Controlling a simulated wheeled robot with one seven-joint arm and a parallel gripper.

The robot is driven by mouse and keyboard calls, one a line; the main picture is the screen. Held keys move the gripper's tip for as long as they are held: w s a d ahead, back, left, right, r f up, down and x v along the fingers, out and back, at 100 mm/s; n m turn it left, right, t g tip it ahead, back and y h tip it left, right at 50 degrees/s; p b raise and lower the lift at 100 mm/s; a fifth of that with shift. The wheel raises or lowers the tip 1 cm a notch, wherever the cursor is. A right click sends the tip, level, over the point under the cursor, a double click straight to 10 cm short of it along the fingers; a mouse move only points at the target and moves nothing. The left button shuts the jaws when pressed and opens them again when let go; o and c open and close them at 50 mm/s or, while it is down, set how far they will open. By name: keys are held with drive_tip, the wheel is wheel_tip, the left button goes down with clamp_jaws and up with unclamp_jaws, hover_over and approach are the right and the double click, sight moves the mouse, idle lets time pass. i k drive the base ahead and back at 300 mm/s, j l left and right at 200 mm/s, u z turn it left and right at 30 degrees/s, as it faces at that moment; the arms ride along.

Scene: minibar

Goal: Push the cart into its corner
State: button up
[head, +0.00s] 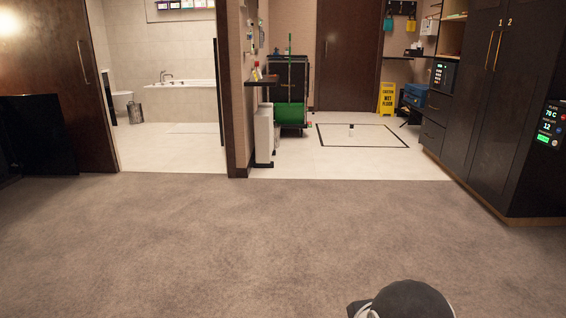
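A tall dark cart-like unit (299,72) stands in the tiled area at the back, near the left wall. A green-handled tool with a wide green lower part (289,114) is at its front and hides part of it. I cannot make out its wheels clearly. A black outline (363,145) marks a four-sided patch on the white tiles to its right, with a small object in the middle. A dark rounded part of my own arm shows at the bottom edge. No gripper fingers are visible.
Open carpet (230,235) lies in front. A wall end (236,90) divides the bathroom from the tiled area. A yellow wet-floor sign (387,98) and a blue box (415,95) stand at the back right. Dark cabinets (490,110) line the right. A white container (264,135) stands by the wall.

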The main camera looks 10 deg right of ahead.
sight(299, 62)
drive_tip(key=i+l+z, duration=0.3)
drive_tip(key=i, duration=0.35)
drive_tip(key=i+l+z, duration=0.25)
drive_tip(key=i, duration=0.4)
drive_tip(key=i+z, duration=0.3)
drive_tip(key=i, duration=3.6)
drive_tip(key=i+l, duration=0.1)
drive_tip(key=i, duration=1.5)
drive_tip(key=i+u, duration=0.25)
drive_tip(key=i, duration=0.25)
drive_tip(key=i+l+u, duration=0.25)
drive_tip(key=i, duration=0.2)
drive_tip(key=j+u, duration=0.1)
drive_tip(key=u, duration=1.25)
drive_tip(key=i, duration=0.25)
